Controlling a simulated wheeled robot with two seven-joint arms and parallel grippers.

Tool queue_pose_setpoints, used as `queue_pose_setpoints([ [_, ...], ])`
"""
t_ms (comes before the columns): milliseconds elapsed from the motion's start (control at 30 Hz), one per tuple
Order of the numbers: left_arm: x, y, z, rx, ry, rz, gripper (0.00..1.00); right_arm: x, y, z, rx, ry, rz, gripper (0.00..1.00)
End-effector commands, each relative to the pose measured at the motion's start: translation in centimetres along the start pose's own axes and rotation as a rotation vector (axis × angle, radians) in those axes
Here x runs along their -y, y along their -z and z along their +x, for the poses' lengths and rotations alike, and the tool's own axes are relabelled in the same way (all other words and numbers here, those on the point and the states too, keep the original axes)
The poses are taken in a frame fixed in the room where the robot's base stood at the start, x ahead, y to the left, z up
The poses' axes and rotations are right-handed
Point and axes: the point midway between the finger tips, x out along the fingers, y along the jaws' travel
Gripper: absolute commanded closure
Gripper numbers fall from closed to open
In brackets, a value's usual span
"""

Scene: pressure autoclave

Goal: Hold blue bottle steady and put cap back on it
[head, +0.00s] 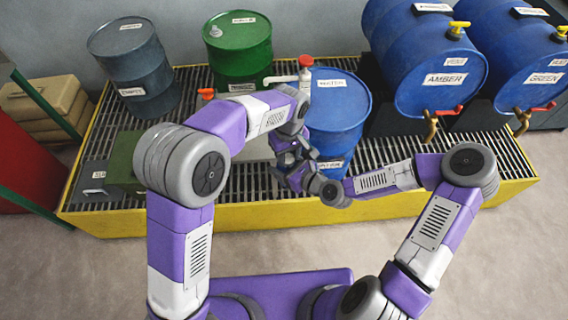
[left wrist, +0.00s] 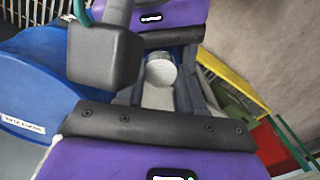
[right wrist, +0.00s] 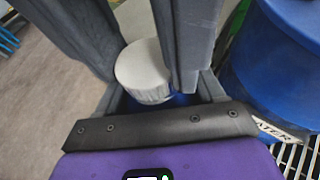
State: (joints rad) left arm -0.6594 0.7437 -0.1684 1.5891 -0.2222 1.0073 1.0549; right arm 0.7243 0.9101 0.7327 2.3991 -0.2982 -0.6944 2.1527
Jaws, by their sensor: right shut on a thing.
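The small blue bottle (right wrist: 178,100) shows only as a strip of blue between the fingers of my right gripper (right wrist: 150,45), which is shut on it. A pale grey-white cap (right wrist: 143,70) shows just above this blue; whether it is seated on the bottle is not clear. The cap also shows in the left wrist view (left wrist: 160,72), in the gap by my left gripper's fingers. In the head view my left gripper (head: 291,172) and right gripper (head: 325,188) meet in front of the blue drum, and hide bottle and cap. Whether the left fingers touch the cap is hidden.
The blue WATER drum (head: 338,110) stands right behind the grippers, close to both. A green drum (head: 238,50) and a grey-blue drum (head: 133,70) stand behind on the grating with yellow edge (head: 420,203). Large blue barrels with taps (head: 425,60) are at right.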

Motion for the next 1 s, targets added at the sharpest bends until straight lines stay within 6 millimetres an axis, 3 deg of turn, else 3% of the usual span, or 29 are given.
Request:
queue_pose_setpoints([
  [33,0.0,0.0,0.0,0.0,0.0,0.0,0.9,0.0,-0.1,0.0,0.001,0.0,-0.001,1.0],
  [100,0.0,0.0,0.0,0.0,0.0,0.0,0.99,0.0,-0.1,0.0,0.001,0.0,-0.001,1.0],
  [133,0.0,0.0,0.0,0.0,0.0,0.0,0.58,0.0,-0.1,0.0,0.001,0.0,-0.001,1.0],
  [267,0.0,0.0,0.0,0.0,0.0,0.0,0.38,0.0,-0.1,0.0,0.001,0.0,-0.001,1.0],
  [567,0.0,0.0,-0.2,-0.001,-0.001,0.0,0.37,0.0,-0.1,0.0,0.001,0.0,-0.001,1.0],
  [800,-0.1,0.0,-3.2,-0.002,-0.003,0.0,0.37,0.0,-0.1,0.0,0.001,0.0,-0.001,1.0],
  [1000,0.0,0.0,-4.5,0.0,-0.001,0.0,0.37,0.0,-0.1,0.0,0.001,0.0,-0.001,1.0],
])
